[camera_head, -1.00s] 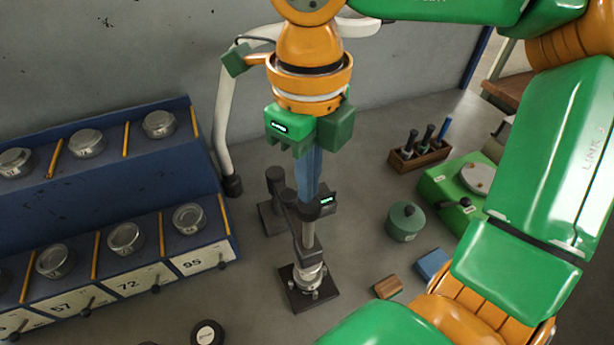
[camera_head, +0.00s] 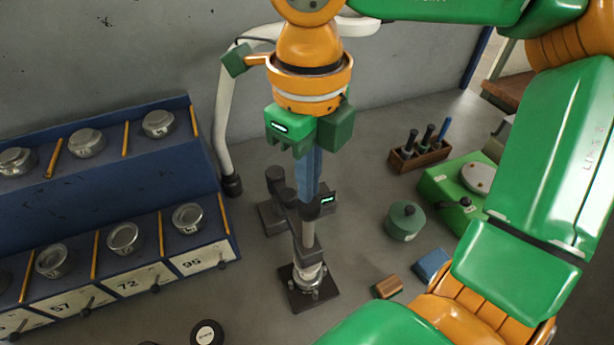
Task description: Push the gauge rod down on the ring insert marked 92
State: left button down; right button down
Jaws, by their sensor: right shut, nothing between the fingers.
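My right gripper (camera_head: 310,165) points straight down, shut with nothing between its fingers. Its blue fingertips are right above or at the top of the gauge rod (camera_head: 308,234); I cannot tell whether they touch. The gauge rod stands upright in a dark gauge stand (camera_head: 277,214) with a small lit display (camera_head: 326,199). The rod's lower end meets a silver ring insert (camera_head: 309,277) on a dark square base plate (camera_head: 298,299). No number 92 can be read on this ring. My left gripper is not in view.
A blue rack (camera_head: 60,205) at the left holds several silver rings in numbered bays, among them 57, 72 and 95. A green round pot (camera_head: 405,221), a wooden block (camera_head: 388,287), a blue block (camera_head: 432,264) and a tool holder (camera_head: 417,160) stand to the right.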

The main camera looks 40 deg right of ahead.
aim_at(309, 212)
jog(key=shift+f+b, duration=3.1)
jog(key=shift+f, duration=0.35)
jog(key=shift+r, duration=0.25)
notch_tip(309, 212, up, 7)
jog(key=p, duration=0.6)
jog(key=shift+p, duration=0.35)
